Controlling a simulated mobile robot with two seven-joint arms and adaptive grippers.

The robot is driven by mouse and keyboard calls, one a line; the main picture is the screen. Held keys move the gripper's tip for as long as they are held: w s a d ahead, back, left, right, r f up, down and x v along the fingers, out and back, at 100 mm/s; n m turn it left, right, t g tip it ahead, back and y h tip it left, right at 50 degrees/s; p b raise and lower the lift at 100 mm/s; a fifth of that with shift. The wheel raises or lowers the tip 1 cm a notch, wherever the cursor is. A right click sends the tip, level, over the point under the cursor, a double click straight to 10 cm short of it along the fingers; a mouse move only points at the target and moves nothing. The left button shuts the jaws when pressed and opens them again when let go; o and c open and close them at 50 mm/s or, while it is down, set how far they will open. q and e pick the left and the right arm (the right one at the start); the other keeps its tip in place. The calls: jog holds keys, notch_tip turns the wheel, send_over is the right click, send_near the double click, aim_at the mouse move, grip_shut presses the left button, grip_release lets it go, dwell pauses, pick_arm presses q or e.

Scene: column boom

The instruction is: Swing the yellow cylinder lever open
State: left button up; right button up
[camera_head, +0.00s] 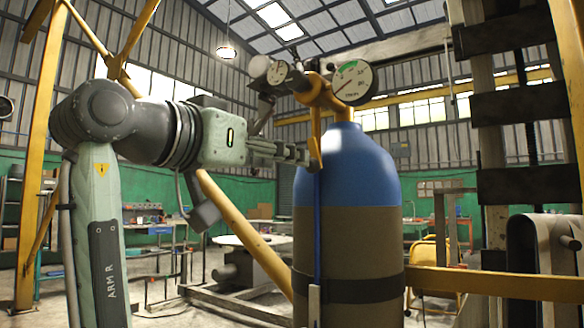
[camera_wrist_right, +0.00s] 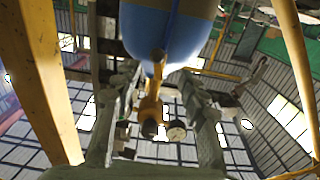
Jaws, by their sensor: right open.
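The cylinder (camera_head: 347,200) stands upright, with a blue top and an olive-brown lower body. A yellow valve with a yellow lever (camera_head: 315,137) sits at its top. The lever hangs down at the cylinder's left side. My right gripper (camera_head: 308,156) comes in from the left, with its fingertips close to the lever's lower end. In the right wrist view, its two fingers (camera_wrist_right: 158,78) are apart, with the yellow lever (camera_wrist_right: 155,88) between them. I cannot tell whether either finger touches it. My left gripper is not in view.
A blue hose (camera_head: 317,225) runs down the cylinder's front. A yellow rail (camera_head: 490,284) is at right. Workbenches stand far behind.

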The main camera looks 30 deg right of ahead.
aim_at(311, 155)
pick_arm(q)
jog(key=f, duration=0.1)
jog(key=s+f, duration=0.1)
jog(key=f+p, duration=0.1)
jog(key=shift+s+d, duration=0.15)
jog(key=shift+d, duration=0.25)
pick_arm(e)
jog(key=x, duration=0.7)
jog(key=shift+s+d, duration=0.25)
grip_shut()
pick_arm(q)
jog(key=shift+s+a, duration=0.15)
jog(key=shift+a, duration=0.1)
